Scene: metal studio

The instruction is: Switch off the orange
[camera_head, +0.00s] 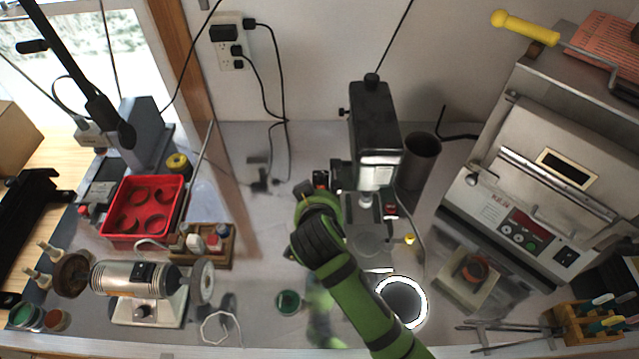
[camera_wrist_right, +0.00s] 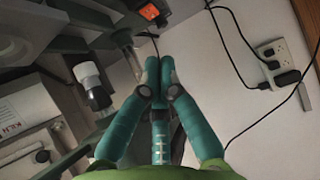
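An orange switch (camera_wrist_right: 150,11) sits on a dark part at the top of the right wrist view, where the picture cuts that part off. I cannot tell if it is on or off. My right gripper (camera_wrist_right: 159,62) has its teal fingers together, with nothing visible between them. In the wrist view the switch lies beyond and slightly left of the fingertips, apart from them in the picture. The wrist hides the fingertips there. My left gripper is not in view.
A dark cylinder (camera_head: 419,160) stands right of the microscope. A grey machine (camera_head: 545,170) fills the right side. A red tray (camera_head: 143,207) and a motor (camera_head: 135,279) stand at left. Cables hang from a wall outlet (camera_head: 229,42). The bench left of my arm has some clear room.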

